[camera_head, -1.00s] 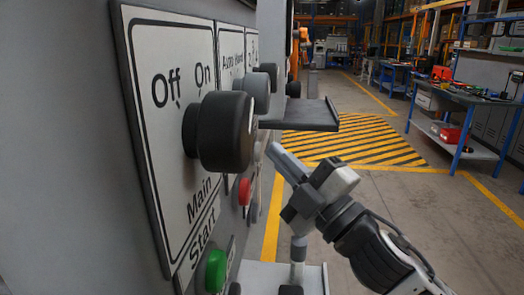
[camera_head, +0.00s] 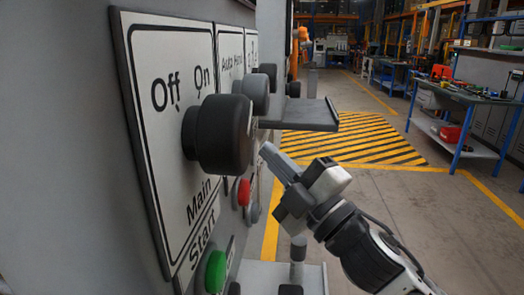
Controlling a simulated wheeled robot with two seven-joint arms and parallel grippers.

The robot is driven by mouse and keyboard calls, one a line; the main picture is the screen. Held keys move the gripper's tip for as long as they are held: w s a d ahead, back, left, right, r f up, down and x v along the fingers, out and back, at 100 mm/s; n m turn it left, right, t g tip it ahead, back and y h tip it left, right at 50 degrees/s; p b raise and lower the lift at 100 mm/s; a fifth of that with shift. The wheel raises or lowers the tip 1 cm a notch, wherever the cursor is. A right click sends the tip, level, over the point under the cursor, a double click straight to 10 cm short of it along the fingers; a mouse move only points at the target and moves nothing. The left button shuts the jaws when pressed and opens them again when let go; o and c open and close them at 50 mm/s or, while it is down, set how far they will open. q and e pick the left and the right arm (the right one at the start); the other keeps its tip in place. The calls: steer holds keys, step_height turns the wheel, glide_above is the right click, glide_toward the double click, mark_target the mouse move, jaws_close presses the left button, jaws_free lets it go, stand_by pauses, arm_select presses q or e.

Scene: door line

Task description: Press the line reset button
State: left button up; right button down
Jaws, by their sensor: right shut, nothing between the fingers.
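The control panel (camera_head: 165,205) fills the left side, with "Off/On", "Main" and "Start" labels. A large black knob (camera_head: 224,134) sits near the "Main" label. Below it are a green button (camera_head: 215,271), a red button (camera_head: 243,192) and a grey button (camera_head: 253,213). Which one is the line reset button cannot be read. My right gripper (camera_head: 267,151) is shut and empty, its tip close to the panel face, right of the large knob and above the red and grey buttons. Contact cannot be told. My left gripper is not in view.
Smaller knobs (camera_head: 256,93) stick out further along the panel. A grey shelf (camera_head: 305,115) juts out above my right gripper, and another ledge (camera_head: 262,279) lies below. A workbench (camera_head: 462,100) stands at the right. The floor between is clear, with yellow striped marking (camera_head: 350,140).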

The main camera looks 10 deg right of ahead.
steer(key=shift+d, duration=0.15)
steer(key=shift+s+d, duration=0.3)
steer(key=shift+d, duration=0.5)
steer(key=d, duration=0.2)
steer(key=s+d+b, duration=0.1)
steer(key=d, duration=0.1)
steer(key=shift+s+d, duration=0.2)
steer(key=shift+d, duration=0.2)
stand_by(0.5)
